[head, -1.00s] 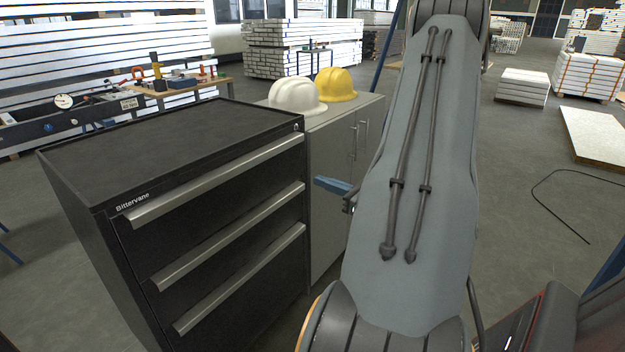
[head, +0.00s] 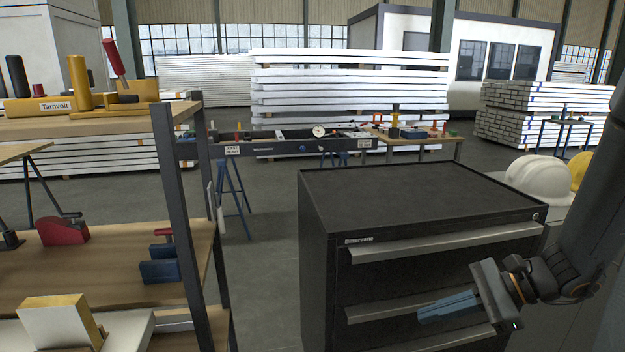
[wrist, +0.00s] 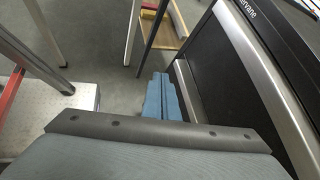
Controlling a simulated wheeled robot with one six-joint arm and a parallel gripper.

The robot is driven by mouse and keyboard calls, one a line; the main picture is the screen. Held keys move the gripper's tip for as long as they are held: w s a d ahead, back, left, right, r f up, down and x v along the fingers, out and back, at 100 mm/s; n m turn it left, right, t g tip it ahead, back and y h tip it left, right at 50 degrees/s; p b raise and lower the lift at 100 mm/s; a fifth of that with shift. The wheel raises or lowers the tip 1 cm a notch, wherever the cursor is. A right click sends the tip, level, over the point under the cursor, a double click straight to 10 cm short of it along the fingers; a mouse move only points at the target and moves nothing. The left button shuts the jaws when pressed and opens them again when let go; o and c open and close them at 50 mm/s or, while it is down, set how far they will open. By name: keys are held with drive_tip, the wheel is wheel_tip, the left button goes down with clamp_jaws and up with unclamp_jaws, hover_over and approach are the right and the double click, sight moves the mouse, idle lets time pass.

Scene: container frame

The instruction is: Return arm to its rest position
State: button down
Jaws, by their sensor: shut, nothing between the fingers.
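My gripper (head: 447,307) is in front of the black drawer cabinet (head: 420,187) in the head view, at the height of its middle drawer handle. Its blue fingers are together and empty, pointing left. In the wrist view the blue fingers (wrist: 160,92) also lie side by side, with the cabinet's drawer front (wrist: 228,80) close on the right. My arm comes in from the right edge of the head view and hides part of the cabinet's right side.
A shelf unit (head: 176,180) with tools and blocks stands at the left. A white helmet (head: 538,178) and a yellow helmet (head: 579,172) sit right of the cabinet. Open floor (head: 262,270) lies between shelf and cabinet.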

drive_tip(key=s+a+r+n+g+h+p, duration=0.1)
drive_tip(key=s+a+r+n+h, duration=0.1)
drive_tip(key=n, duration=0.7)
drive_tip(key=s+a+r+n+g+h+p, duration=0.2)
drive_tip(key=s+a+n+h, duration=0.2)
drive_tip(key=s+n+h, duration=0.3)
drive_tip(key=shift+s+a+r+n+h, duration=0.35)
drive_tip(key=shift+n+h, duration=0.35)
drive_tip(key=shift+n, duration=0.5)
drive_tip(key=shift+w, duration=0.1)
